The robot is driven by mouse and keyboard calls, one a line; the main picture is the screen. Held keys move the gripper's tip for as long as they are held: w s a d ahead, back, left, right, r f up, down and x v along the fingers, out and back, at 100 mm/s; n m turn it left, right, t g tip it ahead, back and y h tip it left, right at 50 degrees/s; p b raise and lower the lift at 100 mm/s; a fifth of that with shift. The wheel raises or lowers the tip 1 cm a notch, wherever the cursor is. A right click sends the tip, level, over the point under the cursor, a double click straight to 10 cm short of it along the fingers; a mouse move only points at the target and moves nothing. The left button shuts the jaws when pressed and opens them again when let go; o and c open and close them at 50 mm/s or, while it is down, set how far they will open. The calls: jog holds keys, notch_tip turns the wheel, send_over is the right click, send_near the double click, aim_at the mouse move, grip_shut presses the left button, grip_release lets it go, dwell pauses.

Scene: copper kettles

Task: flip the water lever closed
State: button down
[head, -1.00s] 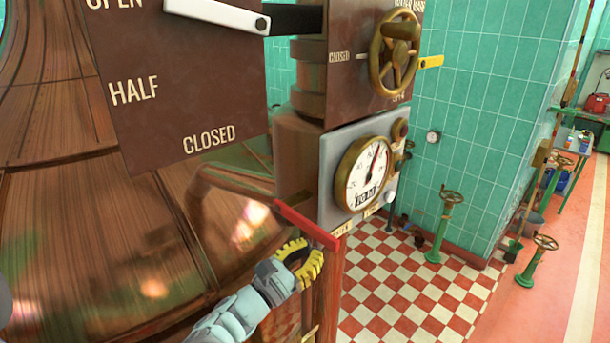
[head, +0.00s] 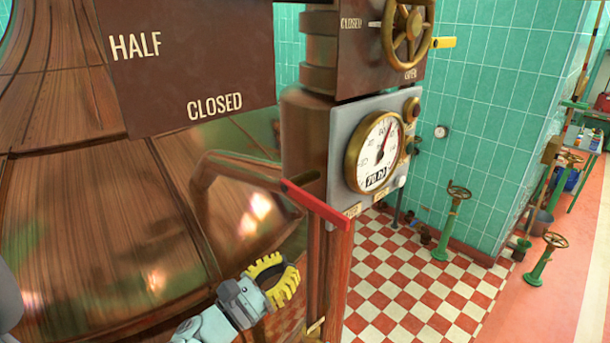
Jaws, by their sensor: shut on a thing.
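A red lever (head: 318,206) slants down to the right at the top of a reddish upright pipe (head: 331,275), in front of the gauge box. Its small label is too small to read, so I cannot tell whether it is the water lever. My gripper (head: 284,274), with yellow ribbed fingers, is below and left of the red lever and looks apart from it, in front of the copper kettle. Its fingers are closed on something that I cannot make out. A brown sign (head: 180,60) reads HALF and CLOSED; its upper part is out of view.
The copper kettle (head: 80,230) fills the left. A round gauge (head: 374,151) and a brass handwheel (head: 408,35) stand above and right of the lever.

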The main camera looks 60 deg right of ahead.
jog(key=shift+v, duration=0.9)
